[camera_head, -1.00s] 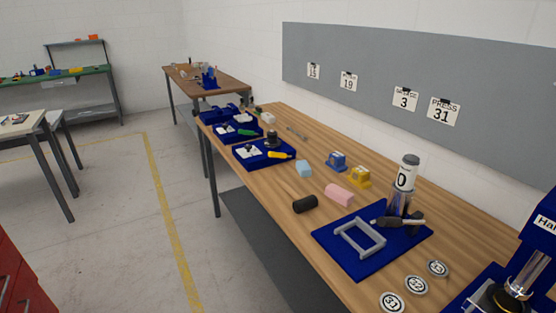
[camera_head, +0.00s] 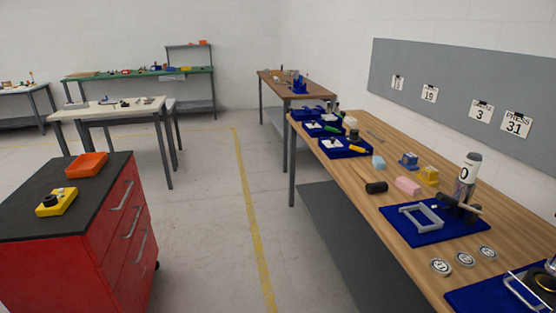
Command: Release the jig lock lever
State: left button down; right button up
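No lock lever can be made out for certain. On the wooden bench (camera_head: 400,263) at the right, a blue mat (camera_head: 436,240) holds a grey open frame (camera_head: 421,218). Beside the frame, a dark handle-like part (camera_head: 458,207) lies across the mat, at the foot of an upright cylinder marked 0 (camera_head: 467,170). Another blue mat (camera_head: 480,303) with a metal and black device (camera_head: 541,280) is cut off at the lower right. Neither of my grippers is in view.
A red drawer cabinet (camera_head: 90,240) stands at the left with an orange tray (camera_head: 87,165) and a yellow box with a black knob (camera_head: 56,202). Clear floor (camera_head: 205,230) lies between cabinet and bench.

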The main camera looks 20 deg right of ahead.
aim_at(351, 147)
jog(key=u, duration=0.4)
jog(key=k, duration=0.5)
jog(key=u, duration=0.1)
jog(key=i, duration=1.3)
jog(key=z, duration=1.05)
jog(key=i, duration=1.1)
jog(key=z, duration=1.55)
jog(key=i, duration=0.45)
jog(key=z, duration=0.45)
